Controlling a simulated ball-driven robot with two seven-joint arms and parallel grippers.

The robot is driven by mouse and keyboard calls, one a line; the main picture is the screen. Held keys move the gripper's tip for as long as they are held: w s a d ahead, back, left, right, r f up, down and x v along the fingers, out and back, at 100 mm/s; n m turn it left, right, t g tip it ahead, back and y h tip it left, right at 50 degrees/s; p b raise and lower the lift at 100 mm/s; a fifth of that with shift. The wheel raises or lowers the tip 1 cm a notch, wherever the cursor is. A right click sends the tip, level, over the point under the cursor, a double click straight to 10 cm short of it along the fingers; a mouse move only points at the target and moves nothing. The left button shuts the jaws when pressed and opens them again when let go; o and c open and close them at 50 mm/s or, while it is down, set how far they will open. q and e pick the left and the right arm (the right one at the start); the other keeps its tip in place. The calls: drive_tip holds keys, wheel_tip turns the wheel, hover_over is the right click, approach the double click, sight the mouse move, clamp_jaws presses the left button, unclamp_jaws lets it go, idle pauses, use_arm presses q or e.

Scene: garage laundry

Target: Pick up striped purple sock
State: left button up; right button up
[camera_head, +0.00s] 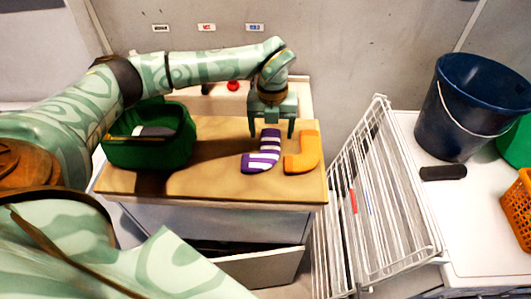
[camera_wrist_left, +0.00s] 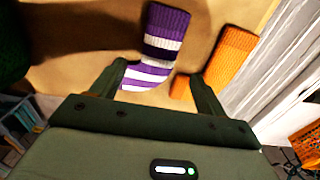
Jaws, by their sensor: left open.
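The striped purple sock (camera_head: 262,152), purple and white, lies on the wooden worktop (camera_head: 205,185). It also shows in the left wrist view (camera_wrist_left: 163,45), with its cuff at the top and its foot reaching between the fingers. In the left wrist view the gripper (camera_wrist_left: 158,78) holds nothing. I cannot tell whether the fingers touch the sock. My right gripper is not in view.
An orange sock (camera_head: 303,153) lies just right of the striped one, close to the right finger. A green basket (camera_head: 150,150) stands on the left of the worktop. A white drying rack (camera_head: 370,210) stands to the right, beside a white surface with a dark blue bucket (camera_head: 455,125).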

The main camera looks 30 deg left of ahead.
sight(270, 147)
use_arm(q)
drive_tip(key=f, duration=0.3)
drive_tip(key=f+b, duration=0.1)
drive_tip(key=f, duration=0.1)
drive_tip(key=shift+s+f, duration=0.25)
drive_tip(key=shift+f, duration=0.05)
drive_tip(key=shift+r, duration=0.1)
drive_tip(key=c, duration=1.1)
drive_tip(key=shift+o, duration=0.2)
drive_tip(key=shift+r, duration=0.1)
